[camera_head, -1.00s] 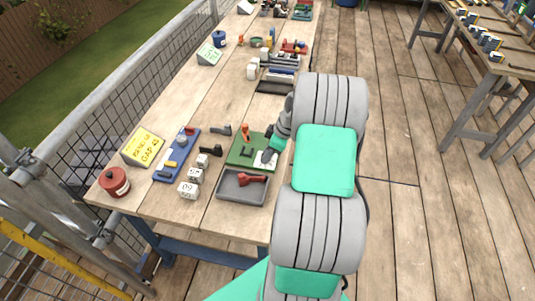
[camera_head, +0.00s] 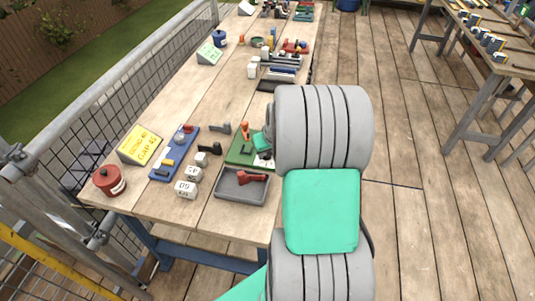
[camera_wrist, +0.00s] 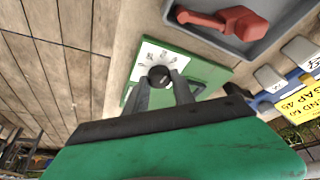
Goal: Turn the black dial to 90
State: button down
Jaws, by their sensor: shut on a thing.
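The black dial (camera_wrist: 160,76) sits on a white marked plate (camera_wrist: 146,58) on a green board (camera_wrist: 203,73) in the wrist view. My gripper (camera_wrist: 161,82) has its two grey fingers at either side of the dial and is shut on it. The dial's pointer and the numbers are too small to read. In the head view the green board (camera_head: 241,150) lies near the table's right edge. There my arm covers part of it, and the dial is hidden.
A grey tray (camera_head: 227,191) with a red tool (camera_head: 250,177) lies just in front of the board. A blue board (camera_head: 173,155), white blocks (camera_head: 186,188), a yellow sign (camera_head: 139,146) and a red pot (camera_head: 109,180) stand to the left.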

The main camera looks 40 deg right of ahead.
jog(key=shift+a+m+h+b, duration=0.1)
jog(key=shift+m+h+b, duration=0.55)
jog(key=shift+m, duration=1.35)
jog(key=shift+g, duration=0.3)
jog(key=c, duration=1.1)
grip_release()
jog(key=shift+r, duration=0.1)
jog(key=v, duration=0.7)
jog(key=shift+s+a+r, duration=0.1)
jog(key=shift+r, duration=0.15)
